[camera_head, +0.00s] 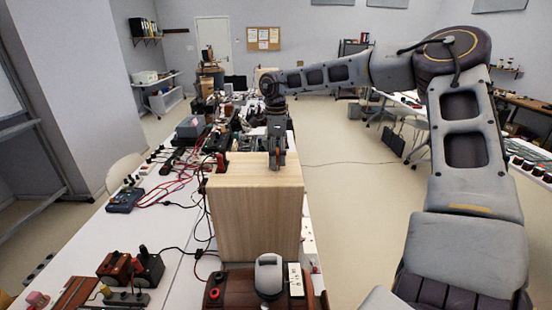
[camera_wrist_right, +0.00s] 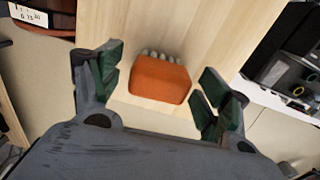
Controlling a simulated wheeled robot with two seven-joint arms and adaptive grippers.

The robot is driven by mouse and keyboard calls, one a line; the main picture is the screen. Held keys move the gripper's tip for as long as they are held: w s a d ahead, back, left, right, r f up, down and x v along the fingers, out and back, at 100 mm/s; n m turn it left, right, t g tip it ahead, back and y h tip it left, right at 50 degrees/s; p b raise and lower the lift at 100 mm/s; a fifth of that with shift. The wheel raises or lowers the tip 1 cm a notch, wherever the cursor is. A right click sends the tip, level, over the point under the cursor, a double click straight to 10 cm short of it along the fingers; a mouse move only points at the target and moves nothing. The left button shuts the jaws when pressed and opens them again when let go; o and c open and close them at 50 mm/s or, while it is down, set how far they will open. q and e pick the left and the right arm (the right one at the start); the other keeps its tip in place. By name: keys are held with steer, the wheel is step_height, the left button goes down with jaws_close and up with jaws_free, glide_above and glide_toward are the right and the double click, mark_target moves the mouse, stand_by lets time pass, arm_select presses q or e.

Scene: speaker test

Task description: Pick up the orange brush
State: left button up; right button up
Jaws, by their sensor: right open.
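The orange brush (camera_wrist_right: 160,79) shows in the right wrist view, an orange block with a row of pale bristle tufts along its far edge. It lies on a light wooden surface, which looks like the top of the wooden speaker box (camera_head: 252,222) in the head view. My right gripper (camera_head: 277,160) is over the far part of that box in the head view. In the right wrist view its green-padded fingers (camera_wrist_right: 162,68) are open, one on each side of the brush, with gaps between. I cannot clearly make out the brush in the head view. My left gripper is not in view.
A dark red device with a grey top (camera_head: 269,274) stands in front of the box. Open floor (camera_head: 350,215) lies to the right.

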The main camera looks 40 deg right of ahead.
steer(key=shift+f, duration=0.5)
steer(key=c, duration=1.1)
